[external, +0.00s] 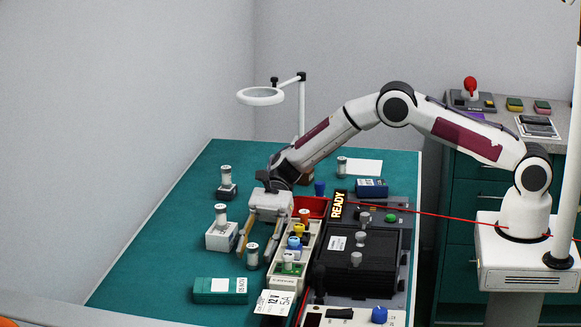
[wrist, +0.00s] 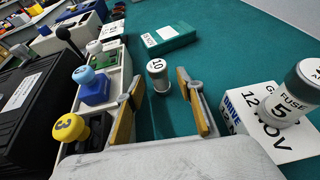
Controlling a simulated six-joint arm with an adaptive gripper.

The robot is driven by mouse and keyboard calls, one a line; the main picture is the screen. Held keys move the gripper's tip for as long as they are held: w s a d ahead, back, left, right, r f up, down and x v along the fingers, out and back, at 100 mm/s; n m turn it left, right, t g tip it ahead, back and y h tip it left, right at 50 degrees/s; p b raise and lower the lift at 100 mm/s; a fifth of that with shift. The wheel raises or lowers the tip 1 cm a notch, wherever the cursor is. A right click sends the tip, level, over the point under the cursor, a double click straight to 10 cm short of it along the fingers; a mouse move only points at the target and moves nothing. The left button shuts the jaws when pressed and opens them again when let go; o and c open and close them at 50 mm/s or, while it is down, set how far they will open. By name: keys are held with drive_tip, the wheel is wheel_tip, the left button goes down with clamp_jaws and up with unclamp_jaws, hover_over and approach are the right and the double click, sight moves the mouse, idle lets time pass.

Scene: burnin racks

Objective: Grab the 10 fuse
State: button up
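The fuse marked 10 (wrist: 157,76) is a short cylinder with a white top and dark bands, upright on the green mat. In the external view this fuse (external: 252,257) stands just in front of my gripper (external: 258,254). My gripper (wrist: 160,88) is open, with its tan-padded fingers pointing toward the fuse. In the wrist view the fuse appears between the fingertips, with a gap on both sides. Whether the tips reach around it in depth, I cannot tell.
The fuse marked 5 (wrist: 289,98) stands on a white block (wrist: 250,122) to the right. A pale rack with coloured knobs (wrist: 116,68) is close on the left, near one finger. A teal box (wrist: 174,39) lies beyond the fuse. Open mat lies around it.

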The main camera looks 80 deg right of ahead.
drive_tip(key=shift+a+f, duration=0.2)
drive_tip(key=shift+a, duration=0.3)
clamp_jaws()
